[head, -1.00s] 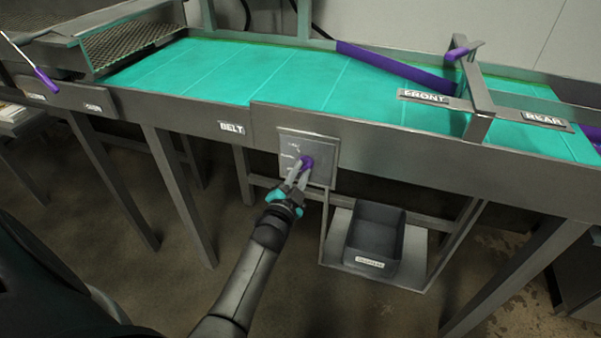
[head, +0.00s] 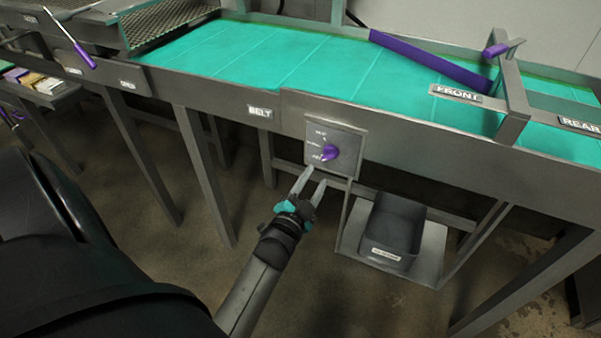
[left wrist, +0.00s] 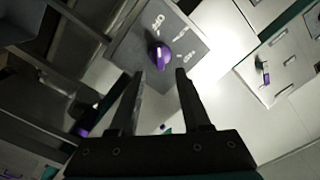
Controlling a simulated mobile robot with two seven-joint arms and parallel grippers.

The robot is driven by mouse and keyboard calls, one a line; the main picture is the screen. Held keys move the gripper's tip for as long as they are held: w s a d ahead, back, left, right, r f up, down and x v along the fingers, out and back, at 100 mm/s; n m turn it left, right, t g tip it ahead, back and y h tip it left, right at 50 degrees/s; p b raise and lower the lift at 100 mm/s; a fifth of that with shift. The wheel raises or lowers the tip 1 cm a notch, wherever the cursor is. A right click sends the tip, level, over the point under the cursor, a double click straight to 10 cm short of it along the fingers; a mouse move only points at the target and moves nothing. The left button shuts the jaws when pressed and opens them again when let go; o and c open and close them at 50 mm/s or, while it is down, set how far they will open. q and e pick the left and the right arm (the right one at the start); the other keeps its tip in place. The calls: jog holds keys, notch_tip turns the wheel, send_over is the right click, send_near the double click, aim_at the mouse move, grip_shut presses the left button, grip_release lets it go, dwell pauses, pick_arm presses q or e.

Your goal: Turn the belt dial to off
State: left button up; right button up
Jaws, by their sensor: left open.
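The belt dial is a purple knob (head: 329,152) on a grey square plate (head: 346,139) on the conveyor's front side, right of the BELT label (head: 260,111). Small position marks sit to the knob's left; the knob's pointer seems turned toward the lowest one. My left gripper (head: 315,178) is open and empty, just below and left of the knob and apart from it. In the left wrist view the knob (left wrist: 158,55) lies ahead of the two spread fingers, beside white lettering that appears to read OFF. My right gripper is not in view.
A teal conveyor belt (head: 260,55) runs above the plate, with a purple guide bar (head: 430,62) across it. FRONT (head: 456,93) and REAR labels are at right. A grey bin (head: 392,235) stands on a low shelf under the belt. Frame legs stand either side.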

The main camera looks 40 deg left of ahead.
pick_arm(q)
jog(key=v, duration=0.8)
jog(key=shift+p, duration=0.3)
jog(key=shift+w+a, duration=0.1)
jog(key=s+d+f+n+g+h, duration=0.1)
jog(key=s+d+f+g, duration=0.2)
jog(key=f, duration=0.5)
jog(key=s+d+f+n+g+h, duration=0.1)
jog(key=s+d+f+g+h, duration=0.15)
jog(key=f, duration=0.65)
jog(key=s+d+f+g, duration=0.2)
jog(key=s+d+f, duration=0.15)
jog(key=f, duration=0.45)
jog(key=s+f+n+g, duration=0.1)
jog(key=s+f+g, duration=0.3)
jog(key=s, duration=0.8)
jog(key=s+f+g+b, duration=0.1)
jog(key=s+f+g, duration=0.4)
jog(key=s+f, duration=0.4)
jog(key=s+h, duration=0.1)
jog(key=s, duration=0.2)
jog(key=shift+f+n, duration=0.3)
jog(key=shift+n, duration=0.1)
jog(key=shift+s+d, duration=0.1)
